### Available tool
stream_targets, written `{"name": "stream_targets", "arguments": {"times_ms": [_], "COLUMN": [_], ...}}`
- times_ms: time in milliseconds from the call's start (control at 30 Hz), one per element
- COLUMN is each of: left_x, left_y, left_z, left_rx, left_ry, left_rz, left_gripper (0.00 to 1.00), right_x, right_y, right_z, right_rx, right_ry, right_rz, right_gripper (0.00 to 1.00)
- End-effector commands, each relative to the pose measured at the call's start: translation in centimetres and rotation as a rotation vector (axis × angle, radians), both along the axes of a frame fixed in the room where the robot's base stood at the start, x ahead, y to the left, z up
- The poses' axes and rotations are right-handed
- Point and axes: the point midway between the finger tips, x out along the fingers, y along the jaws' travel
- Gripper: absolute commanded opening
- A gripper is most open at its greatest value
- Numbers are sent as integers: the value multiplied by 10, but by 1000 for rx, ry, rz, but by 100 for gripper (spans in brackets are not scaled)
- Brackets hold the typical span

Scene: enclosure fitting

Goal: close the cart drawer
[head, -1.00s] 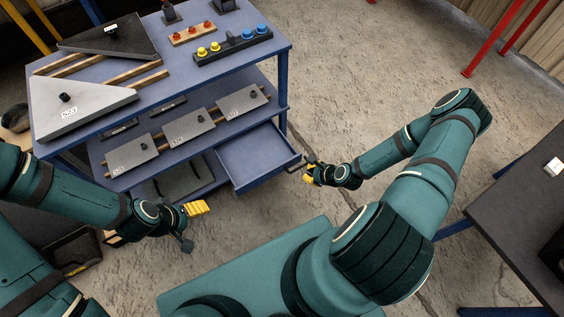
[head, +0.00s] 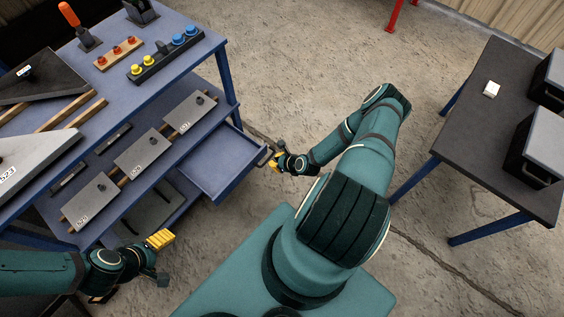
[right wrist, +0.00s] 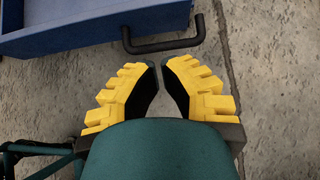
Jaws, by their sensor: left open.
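The cart drawer (head: 214,166) is pulled out from the right end of the blue cart, below the lower shelf, and looks empty. Its dark bar handle (head: 266,155) is on the front; in the right wrist view the handle (right wrist: 163,45) lies just ahead of the fingers. My right gripper (head: 274,161) is close to the handle. In the right wrist view the yellow fingertips (right wrist: 159,65) have a narrow gap with nothing between them, short of the handle bar. My left gripper (head: 163,256) is open and empty, near the cart's front, left of the drawer.
The cart's top (head: 190,60) carries panels, wooden strips and a block with yellow and blue knobs. The lower shelf (head: 110,190) holds several grey plates. A dark table (head: 490,130) with black boxes stands at the right. The floor between is clear.

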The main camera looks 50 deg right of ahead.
Motion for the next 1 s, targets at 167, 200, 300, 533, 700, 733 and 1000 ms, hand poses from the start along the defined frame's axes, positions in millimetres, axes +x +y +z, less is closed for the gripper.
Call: {"name": "stream_targets", "arguments": {"times_ms": [167, 200, 300, 533, 700, 733, 1000], "left_x": [-2, -2, -2, -2, -2, -2, -1], "left_y": [0, 0, 0, 0, 0, 0, 0], "left_z": [-7, -6, -5, -5, -5, -5, -9], "left_rx": [0, 0, 0, 0, 0, 0, 0], "left_ry": [4, 4, 4, 4, 4, 4, 3], "left_rz": [-3, -3, -3, -3, -3, -3, -2], "left_gripper": [78, 78, 78, 78, 78, 78, 78], "right_x": [26, 33, 46, 59, 60, 60, 64], "right_y": [3, 3, 4, 4, 5, 5, 5], "right_z": [-23, -21, -20, -20, -20, -20, -21], "right_rx": [-2, -3, -3, -1, 0, 0, -1], "right_ry": [-2, -1, -1, 1, 1, 1, 0], "right_rz": [4, 4, 4, 1, 0, 0, 1], "right_gripper": [0, 0, 0, 0, 0, 0, 0]}}
